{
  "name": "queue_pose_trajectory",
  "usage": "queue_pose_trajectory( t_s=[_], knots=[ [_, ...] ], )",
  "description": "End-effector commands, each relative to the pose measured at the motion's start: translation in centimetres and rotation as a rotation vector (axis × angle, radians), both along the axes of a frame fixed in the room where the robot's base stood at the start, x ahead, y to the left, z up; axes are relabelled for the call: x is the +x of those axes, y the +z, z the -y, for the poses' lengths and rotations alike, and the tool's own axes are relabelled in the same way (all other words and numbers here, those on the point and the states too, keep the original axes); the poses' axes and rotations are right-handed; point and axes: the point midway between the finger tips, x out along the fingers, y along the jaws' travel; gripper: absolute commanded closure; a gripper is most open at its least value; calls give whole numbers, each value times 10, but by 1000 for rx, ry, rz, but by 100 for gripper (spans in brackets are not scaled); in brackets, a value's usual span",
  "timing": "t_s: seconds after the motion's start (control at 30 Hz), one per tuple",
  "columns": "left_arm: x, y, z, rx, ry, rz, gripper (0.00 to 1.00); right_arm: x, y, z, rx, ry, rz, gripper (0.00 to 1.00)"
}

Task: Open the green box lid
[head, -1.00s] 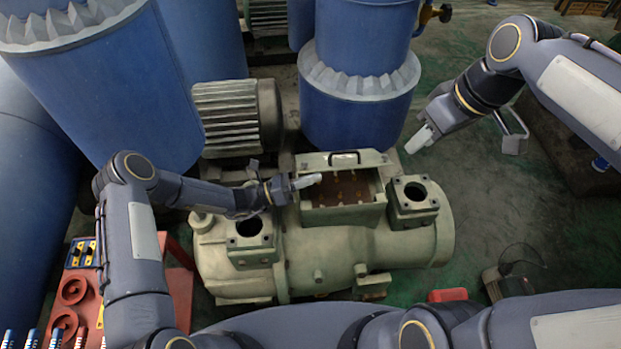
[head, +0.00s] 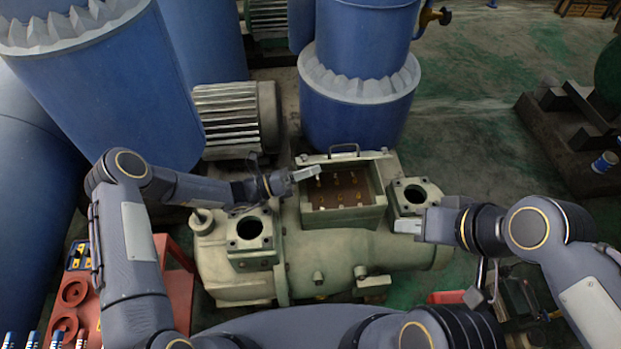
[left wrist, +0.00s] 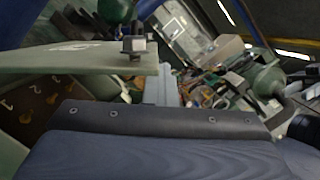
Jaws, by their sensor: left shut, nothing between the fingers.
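The green box (head: 343,217) sits on top of the pale green compressor, between two square flanged ports. Its lid (head: 372,156) is raised along the far edge, with a handle on it, and brown terminals show inside. My left gripper (head: 306,173) is shut and empty over the box's far left part, close to the lid; contact cannot be told. In the left wrist view the lid (left wrist: 65,60) is a pale green plate beside the gripper finger (left wrist: 160,88), with numbered terminals at left. My right gripper (head: 408,226) is by the right port, holding nothing visible; its jaw opening is unclear.
Blue tanks (head: 360,80) and a ribbed motor (head: 228,120) stand behind the compressor (head: 330,262). A red cart (head: 177,285) with tools and cans is at lower left. Open floor lies at right, with a dark stand (head: 565,140) beyond.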

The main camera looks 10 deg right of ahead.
Motion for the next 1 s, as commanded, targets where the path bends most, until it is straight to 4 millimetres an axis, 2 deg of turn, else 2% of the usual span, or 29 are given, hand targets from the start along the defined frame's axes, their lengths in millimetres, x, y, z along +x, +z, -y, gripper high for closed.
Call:
queue_pose_trajectory(
  t_s=[0.4,0.7,1.0],
  knots=[
    [63,45,-2,12,13,-371,100,0,4,0,-1,2,0,69],
    [114,60,-1,14,11,-643,100,0,-10,0,-1,2,0,69],
    [158,64,0,10,5,-637,100,0,-36,0,-1,2,0,69]
  ],
)
